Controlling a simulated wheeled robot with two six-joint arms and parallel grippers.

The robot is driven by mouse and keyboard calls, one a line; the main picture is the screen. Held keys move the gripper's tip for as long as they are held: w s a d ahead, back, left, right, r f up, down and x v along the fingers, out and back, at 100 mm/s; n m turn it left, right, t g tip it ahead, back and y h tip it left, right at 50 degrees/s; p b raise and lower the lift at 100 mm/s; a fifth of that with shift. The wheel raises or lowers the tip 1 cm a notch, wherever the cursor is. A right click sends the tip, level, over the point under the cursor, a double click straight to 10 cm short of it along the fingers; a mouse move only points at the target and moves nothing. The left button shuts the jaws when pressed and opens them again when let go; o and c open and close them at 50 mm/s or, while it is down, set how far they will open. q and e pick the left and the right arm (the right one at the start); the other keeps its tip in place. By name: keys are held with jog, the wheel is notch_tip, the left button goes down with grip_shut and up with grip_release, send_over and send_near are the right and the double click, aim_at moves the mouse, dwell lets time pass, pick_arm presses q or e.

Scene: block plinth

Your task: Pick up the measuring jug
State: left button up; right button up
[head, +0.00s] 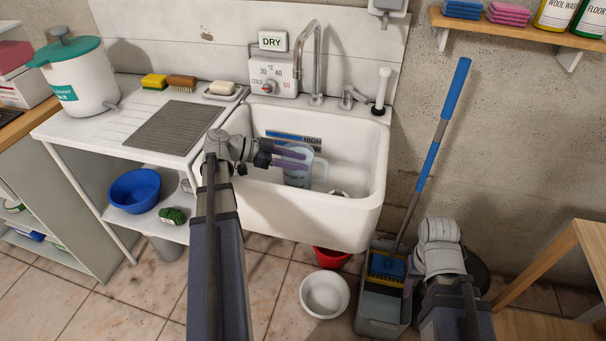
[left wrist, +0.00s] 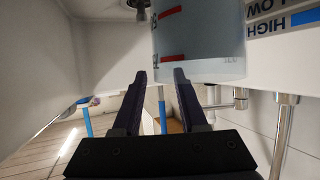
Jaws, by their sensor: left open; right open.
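The measuring jug (head: 298,179) is a clear, bluish vessel standing in the white sink (head: 345,205). Its handle side is at the right.
A HIGH/LOW label (head: 293,138) is on the sink's back wall. A tap (head: 317,65) and a white plunger-like tool (head: 382,90) stand behind. A blue-handled mop (head: 432,150) leans in a grey bucket (head: 378,312) near my right arm. A white bowl (head: 325,294) is on the floor.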

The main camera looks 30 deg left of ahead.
pick_arm(q)
grip_shut()
dwell(1.4)
